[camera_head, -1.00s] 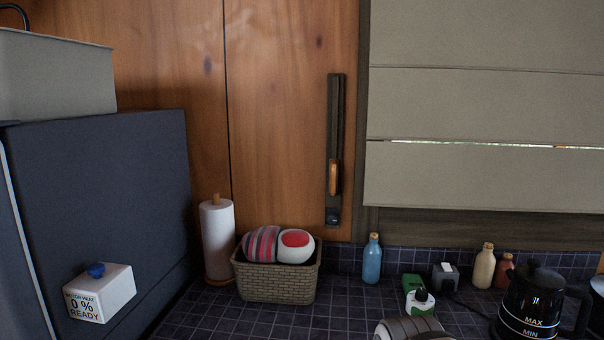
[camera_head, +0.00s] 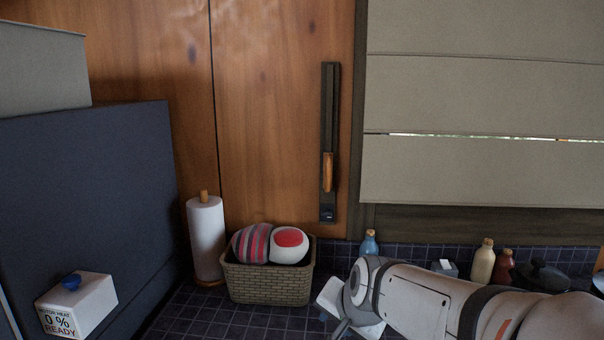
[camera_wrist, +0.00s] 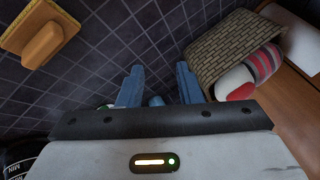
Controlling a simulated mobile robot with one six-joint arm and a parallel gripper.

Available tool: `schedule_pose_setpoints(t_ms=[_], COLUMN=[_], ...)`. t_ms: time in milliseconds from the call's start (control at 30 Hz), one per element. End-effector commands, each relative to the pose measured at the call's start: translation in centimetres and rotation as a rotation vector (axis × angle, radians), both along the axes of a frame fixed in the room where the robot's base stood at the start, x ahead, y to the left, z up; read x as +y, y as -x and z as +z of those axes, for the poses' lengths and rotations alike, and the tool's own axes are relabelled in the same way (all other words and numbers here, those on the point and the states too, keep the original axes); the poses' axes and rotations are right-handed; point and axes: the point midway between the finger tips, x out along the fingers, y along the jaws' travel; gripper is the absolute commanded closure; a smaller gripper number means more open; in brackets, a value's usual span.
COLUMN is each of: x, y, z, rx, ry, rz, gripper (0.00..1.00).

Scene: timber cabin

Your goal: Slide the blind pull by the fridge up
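The blind pull is an orange-brown wooden handle (camera_head: 328,172) on a dark upright track (camera_head: 329,100) fixed to the wood wall, in the head view. The handle sits in the lower half of the track. The blind (camera_head: 480,95) hangs to its right, with a thin bright gap across it. The dark fridge (camera_head: 80,190) stands at the left. My gripper (camera_head: 332,312) is low in front of the counter, below the handle and apart from it. In the wrist view its two blue fingers (camera_wrist: 159,78) are spread over the dark tiles. The handle is not identifiable there.
A woven basket (camera_head: 268,287) with striped and red-white items is left of my gripper; it also shows in the wrist view (camera_wrist: 215,50). A paper towel roll (camera_head: 206,240) stands behind it. Bottles (camera_head: 483,262) line the tiled back wall. The wall around the track is clear.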

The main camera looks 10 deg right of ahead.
Motion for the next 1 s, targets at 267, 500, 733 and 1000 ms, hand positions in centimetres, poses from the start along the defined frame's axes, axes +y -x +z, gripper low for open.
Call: schedule_pose_setpoints(t_ms=[267,500,733,1000], x=[2.4,1.9,0.1,-1.1], y=[-14.2,-23.3,-27.7,-29.2], z=[8.1,13.8,16.3,16.9], rx=[-0.290,-0.491,-0.641,-0.717], ry=[-0.650,-1.314,-1.882,-2.155], rz=[-0.624,-1.073,-1.335,-1.411], gripper=[0.68,0.68,0.68,0.68])
